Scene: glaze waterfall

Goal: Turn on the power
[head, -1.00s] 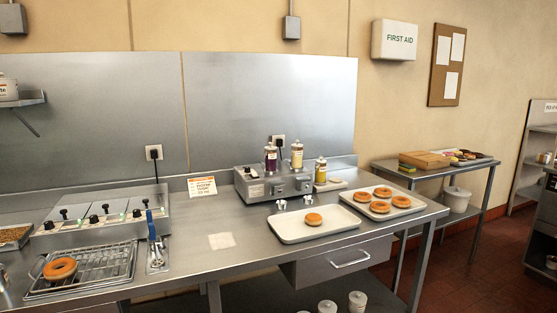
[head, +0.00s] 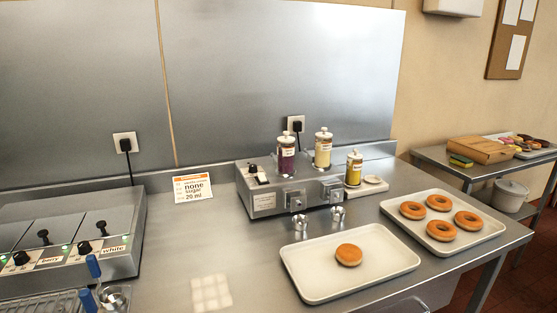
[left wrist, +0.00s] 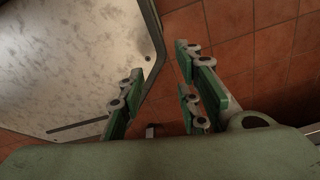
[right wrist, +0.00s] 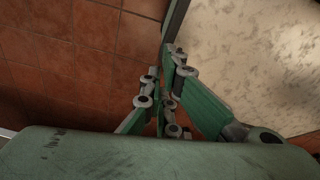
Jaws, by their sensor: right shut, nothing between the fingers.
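A grey metal dispenser box (head: 262,200) stands on the steel counter against the back panel. A black switch (head: 253,169) sits on its top left, with a small label below it on the front. My left gripper (left wrist: 160,68) is open and empty in the left wrist view. My right gripper (right wrist: 162,75) is shut and empty in the right wrist view. Neither shows in the head view, so both are away from the box.
A multi-lever unit (head: 70,245) with green lights stands at left. Two small metal cups (head: 300,222) stand before the box. A tray (head: 310,285) holds one doughnut; another tray (head: 470,250) holds several.

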